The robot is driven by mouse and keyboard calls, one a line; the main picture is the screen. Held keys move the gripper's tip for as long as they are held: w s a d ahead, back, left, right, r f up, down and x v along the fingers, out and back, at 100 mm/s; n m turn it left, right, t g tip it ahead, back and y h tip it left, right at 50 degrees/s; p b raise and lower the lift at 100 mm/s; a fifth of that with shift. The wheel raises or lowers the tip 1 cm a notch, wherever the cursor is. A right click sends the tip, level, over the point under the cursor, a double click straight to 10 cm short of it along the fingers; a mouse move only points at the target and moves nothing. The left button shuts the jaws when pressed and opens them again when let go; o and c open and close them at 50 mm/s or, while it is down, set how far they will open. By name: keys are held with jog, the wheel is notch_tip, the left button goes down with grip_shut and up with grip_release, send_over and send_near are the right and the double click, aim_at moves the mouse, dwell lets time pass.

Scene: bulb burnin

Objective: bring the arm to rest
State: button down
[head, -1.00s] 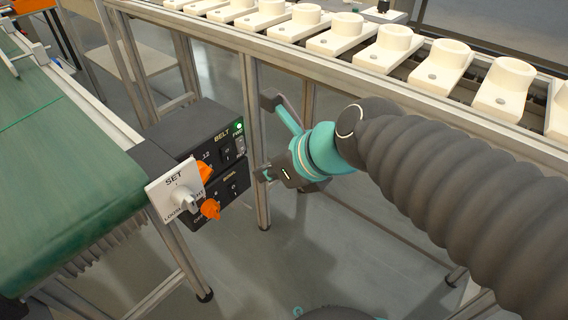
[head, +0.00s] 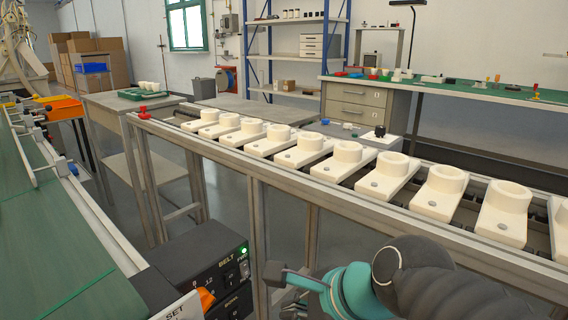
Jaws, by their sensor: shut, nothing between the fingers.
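My arm comes in from the lower right, with a dark ribbed sleeve and teal joints. My gripper (head: 288,309) is at the bottom edge, in front of the rail frame and right of the control box. It is partly cut off by the picture edge, looks shut and holds nothing I can see. A white SET plate (head: 180,308) is mostly cut off at the bottom.
A metal-framed line (head: 330,205) carries a row of white sockets (head: 438,190) behind my arm. A green conveyor belt (head: 60,250) runs along the left. Benches, shelves and cartons stand farther back. Bare floor shows between the frames.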

jog(key=s+d+n+h+p, duration=0.2)
jog(key=d+n+h+p, duration=0.3)
jog(key=d+n, duration=0.9)
jog(key=n+h, duration=0.1)
jog(key=n, duration=0.3)
jog(key=shift+s+r, duration=0.3)
jog(key=shift+r, duration=0.05)
